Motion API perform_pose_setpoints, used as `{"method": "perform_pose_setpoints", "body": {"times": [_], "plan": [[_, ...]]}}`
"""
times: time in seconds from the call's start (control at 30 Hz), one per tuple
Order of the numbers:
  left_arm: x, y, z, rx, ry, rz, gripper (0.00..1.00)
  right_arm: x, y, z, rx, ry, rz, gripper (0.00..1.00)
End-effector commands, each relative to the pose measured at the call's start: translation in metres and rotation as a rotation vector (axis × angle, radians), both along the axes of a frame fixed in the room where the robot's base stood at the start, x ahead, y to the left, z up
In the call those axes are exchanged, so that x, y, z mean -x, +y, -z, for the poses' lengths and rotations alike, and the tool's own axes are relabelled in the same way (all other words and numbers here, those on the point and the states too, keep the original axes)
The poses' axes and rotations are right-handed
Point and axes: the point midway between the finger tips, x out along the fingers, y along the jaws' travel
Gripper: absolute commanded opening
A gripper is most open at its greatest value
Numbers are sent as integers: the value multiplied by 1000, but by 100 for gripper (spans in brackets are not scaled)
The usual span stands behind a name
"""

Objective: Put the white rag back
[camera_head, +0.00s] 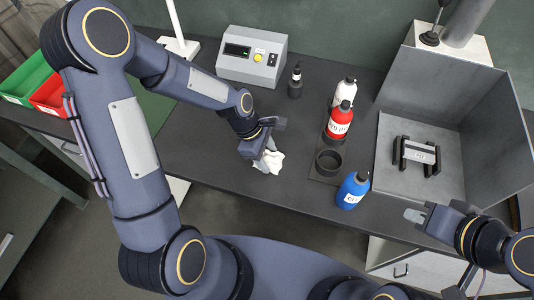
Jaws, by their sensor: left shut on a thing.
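The white rag (270,162) is a small crumpled cloth over the dark worktop, left of the bottles. My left gripper (264,152) reaches down onto it from the upper left and is shut on it. The fingers hide part of the rag, and I cannot tell whether its lower edge touches the worktop. My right gripper (412,216) is at the lower right, near the front edge of the worktop and apart from the rag. Its finger opening cannot be made out.
A blue bottle (352,190), a red bottle (339,121) and a white bottle (345,92) stand around a holder with an empty ring (328,161). A small dark bottle (295,83) stands by a grey control box (252,56). A grey-walled bay (400,188) holds a black-handled block (419,153).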

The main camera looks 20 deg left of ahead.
Motion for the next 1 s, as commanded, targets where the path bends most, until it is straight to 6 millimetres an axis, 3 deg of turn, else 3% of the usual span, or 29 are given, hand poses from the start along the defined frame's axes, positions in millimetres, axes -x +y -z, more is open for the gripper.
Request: {"method": "perform_pose_setpoints", "body": {"times": [0.07, 0.1, 0.27, 0.67, 1.0], "plan": [[0, 0, 3, 0, 0, 0, 32, 0, 0, 3, 0, 0, 0, 0], [0, 0, 3, 0, 0, 0, 55, 0, 0, 3, 0, 0, 0, 0], [0, 0, 2, 0, 0, 0, 76, 0, 0, 2, 0, 0, 0, 0], [-1, 3, -7, -1, -5, -2, 76, 0, 0, 0, 0, 0, 0, 0], [-2, 29, -71, -1, -6, -3, 76, 0, 0, 2, 0, 0, 0, 0]]}}
